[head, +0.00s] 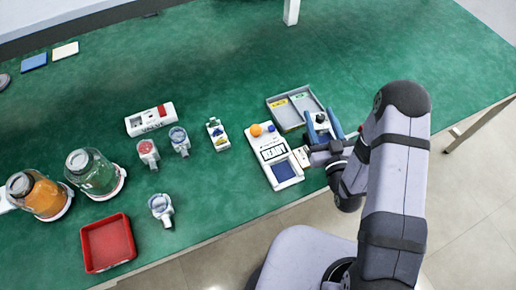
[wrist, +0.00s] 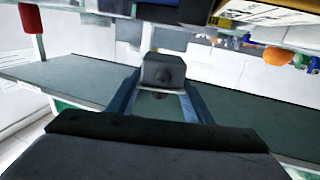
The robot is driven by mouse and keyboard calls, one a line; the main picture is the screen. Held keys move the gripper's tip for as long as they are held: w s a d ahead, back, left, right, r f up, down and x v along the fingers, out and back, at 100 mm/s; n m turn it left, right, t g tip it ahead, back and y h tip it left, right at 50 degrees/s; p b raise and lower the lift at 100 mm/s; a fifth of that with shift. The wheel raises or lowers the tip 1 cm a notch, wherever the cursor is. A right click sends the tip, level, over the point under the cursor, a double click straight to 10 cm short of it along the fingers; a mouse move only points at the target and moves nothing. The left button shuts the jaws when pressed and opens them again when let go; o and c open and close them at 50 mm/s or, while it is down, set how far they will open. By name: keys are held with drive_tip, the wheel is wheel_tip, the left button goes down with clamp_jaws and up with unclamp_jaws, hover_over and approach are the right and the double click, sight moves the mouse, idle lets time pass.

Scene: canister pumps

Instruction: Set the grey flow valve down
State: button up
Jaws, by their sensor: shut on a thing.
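My gripper (head: 321,128) is at the right end of the grey two-part tray (head: 287,123), with its blue fingers on either side of a small dark grey block. This block, which looks like the grey flow valve (head: 321,118), is partly hidden by the fingers. In the wrist view the valve (wrist: 163,71) sits between the two blue fingers of my gripper (wrist: 162,88), with a round dark stub facing the camera. The gripper is shut on it. I cannot tell whether its underside touches anything.
The tray has yellow- and green-labelled compartments. A white device reading READY (head: 271,152) stands just left of the gripper. Several grey-white fittings, including a red-topped one (head: 147,150), two jars, and a red tray (head: 107,243) are further left. The green table (head: 400,45) is clear behind.

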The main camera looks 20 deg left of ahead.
drive_tip(key=s+a+r+b, duration=0.1)
drive_tip(key=s+a+r, duration=0.3)
drive_tip(key=a, duration=0.4)
drive_tip(key=s+a+r, duration=0.4)
drive_tip(key=a+r, duration=0.1)
drive_tip(key=a, duration=0.3)
drive_tip(key=s+a+f+m+t+h+b, duration=0.1)
drive_tip(key=s+f+b, duration=0.25)
drive_tip(key=s, duration=0.35)
drive_tip(key=s+a+f+m+h+b, duration=0.1)
drive_tip(key=s+f+b, duration=0.1)
drive_tip(key=s+b, duration=0.3)
drive_tip(key=shift+s+f+p, duration=0.15)
drive_tip(key=shift+f, duration=1.5)
drive_tip(key=shift+s+f+p, duration=0.1)
drive_tip(key=shift+s+f, duration=0.1)
drive_tip(key=shift+f, duration=1.45)
drive_tip(key=shift+s+f+p, duration=0.15)
drive_tip(key=shift+f, duration=1.5)
drive_tip(key=shift+f, duration=0.2)
drive_tip(key=o, duration=1.2)
